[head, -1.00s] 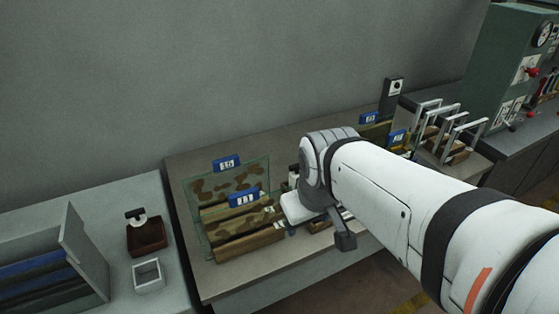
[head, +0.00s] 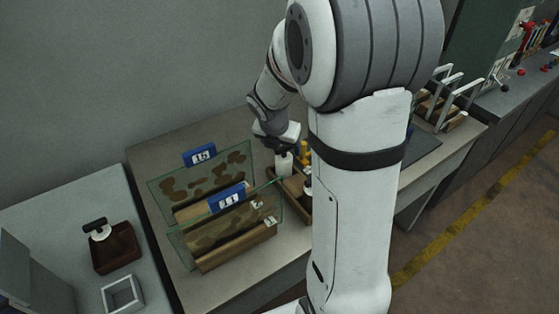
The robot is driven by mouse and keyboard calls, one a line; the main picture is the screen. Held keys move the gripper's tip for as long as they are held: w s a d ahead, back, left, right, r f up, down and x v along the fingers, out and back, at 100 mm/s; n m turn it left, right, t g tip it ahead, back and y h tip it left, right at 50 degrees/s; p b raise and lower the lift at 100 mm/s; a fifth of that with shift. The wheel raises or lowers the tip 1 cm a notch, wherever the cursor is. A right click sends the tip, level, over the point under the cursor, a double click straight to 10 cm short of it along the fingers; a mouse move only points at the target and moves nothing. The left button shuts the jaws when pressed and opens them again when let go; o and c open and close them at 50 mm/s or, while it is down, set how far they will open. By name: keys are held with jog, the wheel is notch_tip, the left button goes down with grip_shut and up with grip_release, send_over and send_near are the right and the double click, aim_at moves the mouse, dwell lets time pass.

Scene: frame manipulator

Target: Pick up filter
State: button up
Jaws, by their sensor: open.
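I cannot tell for certain which thing is the filter. Two glass panels with brown blotches stand upright on wooden bases on the middle table, the rear panel (head: 210,180) with a blue tag 15 and the front panel (head: 222,232) with a blue tag 11. My gripper (head: 282,146) is at the far end of my bent arm, right of the rear panel. It is small and dark, and its fingers are hard to make out. A white bottle (head: 284,163) shows just below it; whether they touch is unclear.
A wooden tray (head: 297,203) with bottles is partly hidden behind my arm. A brown box (head: 116,251) with a white-and-black object and a square white frame (head: 122,294) are on the left table. Metal-handled racks (head: 446,103) stand at right. The left table's back is clear.

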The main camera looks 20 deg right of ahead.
aim_at(284, 157)
jog(key=x, duration=0.7)
jog(key=shift+s+a+f+b, duration=0.15)
jog(key=shift+s+f+b, duration=0.1)
jog(key=shift+b, duration=0.15)
jog(key=shift+r, duration=0.1)
jog(key=c, duration=1.1)
